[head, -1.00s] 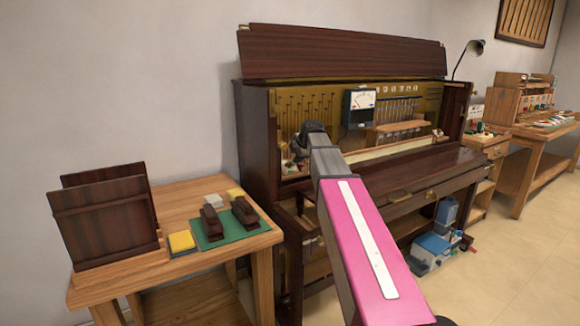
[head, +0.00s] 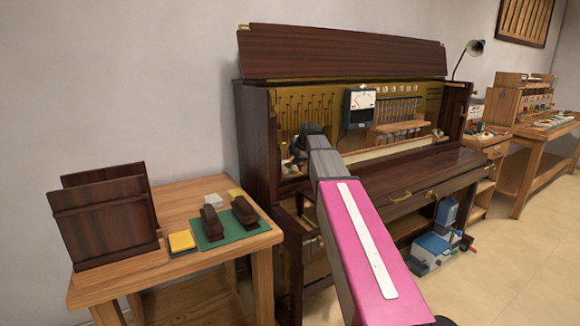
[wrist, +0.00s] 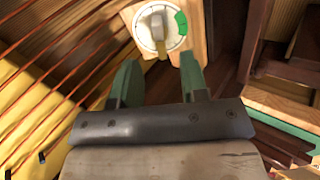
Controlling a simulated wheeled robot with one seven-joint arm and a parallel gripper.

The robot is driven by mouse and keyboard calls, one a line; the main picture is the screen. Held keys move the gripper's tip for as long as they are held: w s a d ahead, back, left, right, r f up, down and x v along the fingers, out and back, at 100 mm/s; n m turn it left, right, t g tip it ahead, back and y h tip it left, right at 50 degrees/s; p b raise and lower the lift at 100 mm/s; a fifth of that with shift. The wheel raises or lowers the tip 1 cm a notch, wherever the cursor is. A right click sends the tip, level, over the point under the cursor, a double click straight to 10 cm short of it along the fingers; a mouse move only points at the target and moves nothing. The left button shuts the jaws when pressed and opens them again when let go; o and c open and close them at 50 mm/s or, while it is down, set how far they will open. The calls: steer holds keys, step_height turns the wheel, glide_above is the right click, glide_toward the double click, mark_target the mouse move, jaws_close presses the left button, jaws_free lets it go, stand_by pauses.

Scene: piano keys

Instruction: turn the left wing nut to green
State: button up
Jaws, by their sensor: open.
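The wing nut (wrist: 157,22) shows at the top of the wrist view, a pale grey raised grip on a round white dial. The dial (wrist: 146,40) has a green patch (wrist: 181,22) on its right rim, and the grip stands roughly upright in the picture, not turned to the green. My gripper (wrist: 160,75) is open, with its two green fingers below the dial and apart from the wing nut. In the head view my gripper (head: 308,130) is inside the left end of the open piano, and the wing nut is hidden.
Copper-coloured strings (wrist: 60,50) run slantwise left of the dial. A wooden post (wrist: 222,30) stands close on its right. In the head view, a meter box (head: 359,106) hangs in the piano (head: 255,140), and a side table (head: 180,205) stands at left.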

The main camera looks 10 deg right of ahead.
mark_target(290, 164)
steer(key=shift+x, duration=3.15)
steer(key=shift+s+d+r, duration=0.1)
steer(key=shift+s+r, duration=0.25)
steer(key=shift+r, duration=0.1)
steer(key=c, duration=0.7)
